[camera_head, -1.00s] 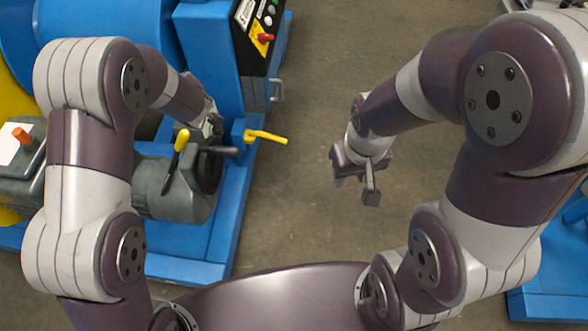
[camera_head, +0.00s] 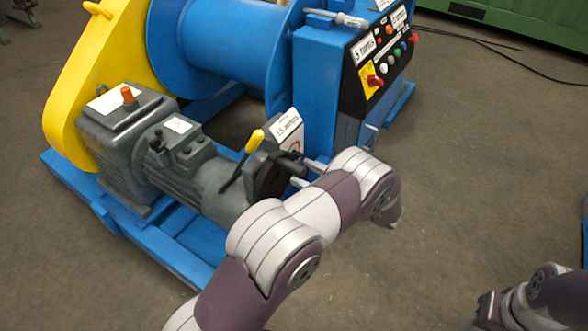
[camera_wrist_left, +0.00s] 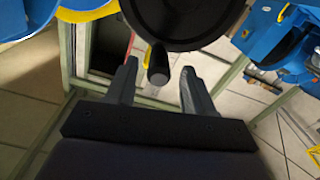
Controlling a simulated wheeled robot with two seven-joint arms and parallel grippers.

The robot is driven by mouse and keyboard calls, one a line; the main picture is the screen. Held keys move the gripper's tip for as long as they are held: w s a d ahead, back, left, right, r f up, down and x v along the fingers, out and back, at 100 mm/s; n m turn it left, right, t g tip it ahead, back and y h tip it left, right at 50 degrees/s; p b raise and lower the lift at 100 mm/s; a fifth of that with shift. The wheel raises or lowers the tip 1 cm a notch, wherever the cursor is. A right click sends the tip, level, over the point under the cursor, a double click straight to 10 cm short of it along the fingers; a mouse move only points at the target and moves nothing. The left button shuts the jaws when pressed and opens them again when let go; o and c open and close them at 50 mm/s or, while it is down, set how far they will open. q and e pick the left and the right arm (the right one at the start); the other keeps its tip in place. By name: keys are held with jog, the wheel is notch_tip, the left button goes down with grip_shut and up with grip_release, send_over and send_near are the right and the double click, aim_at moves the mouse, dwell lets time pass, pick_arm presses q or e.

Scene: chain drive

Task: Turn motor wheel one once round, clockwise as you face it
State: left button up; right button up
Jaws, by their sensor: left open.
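The motor wheel (camera_head: 268,178) is a dark disc on the end of the grey motor (camera_head: 195,170), with a short dark handle (camera_head: 293,168) sticking out toward my arm. My left gripper (camera_head: 306,174) is at this handle, its pale fingertips just around its end. In the left wrist view the wheel (camera_wrist_left: 178,22) fills the top middle. Its handle (camera_wrist_left: 158,66) points down between the two open fingers of my left gripper (camera_wrist_left: 158,92), with gaps on both sides. My right gripper (camera_head: 488,308) is at the lower right, its fingers unclear.
A yellow-tipped lever (camera_head: 252,146) stands on the motor beside the wheel, near a white label plate (camera_head: 286,128). A blue control box (camera_head: 345,105) with buttons and a screwdriver (camera_head: 340,18) on top is behind. Floor (camera_head: 455,170) is clear to the right.

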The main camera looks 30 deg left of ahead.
aim_at(280, 161)
pick_arm(q)
jog(key=a, duration=0.5)
jog(key=shift+w, duration=0.25)
jog(key=shift+c, duration=0.4)
grip_shut()
